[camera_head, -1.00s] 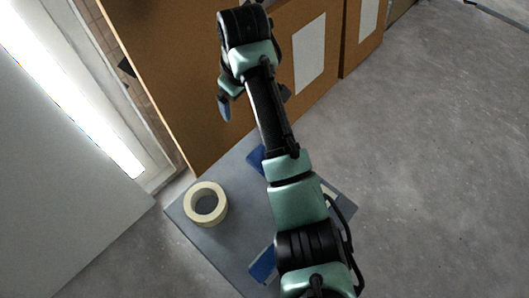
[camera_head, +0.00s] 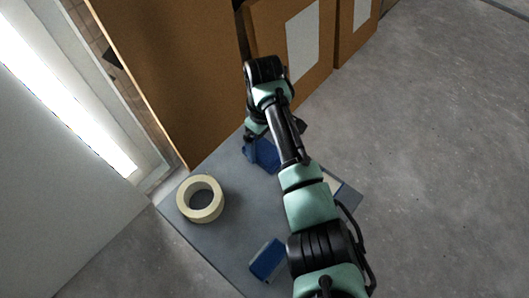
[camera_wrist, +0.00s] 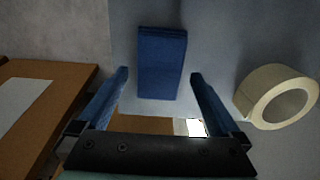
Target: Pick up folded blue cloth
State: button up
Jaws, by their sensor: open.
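The folded blue cloth (camera_wrist: 162,62) lies flat on a grey surface in the wrist view, a dark blue rectangle. It shows ahead of my gripper (camera_wrist: 158,76), roughly centred between the two blue fingers, which are spread apart and empty. I cannot tell how high the fingertips are above it. In the head view the cloth (camera_head: 266,155) is at the far end of the grey table, partly hidden by my arm, and my gripper (camera_head: 256,142) is right over or beside it.
A roll of cream tape (camera_head: 200,199) lies on the grey table (camera_head: 225,235), left of my arm. A second blue object (camera_head: 267,260) lies near the table's front, partly behind my arm. Brown panels (camera_head: 165,70) stand behind. Open concrete floor (camera_head: 430,170) is at right.

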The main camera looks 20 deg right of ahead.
aim_at(264, 150)
notch_tip(264, 150, down, 3)
jog(key=shift+r, duration=0.1)
jog(key=c, duration=1.1)
jog(key=shift+r, duration=0.1)
jog(key=shift+c, duration=0.2)
notch_tip(264, 150, up, 10)
jog(key=p, duration=0.2)
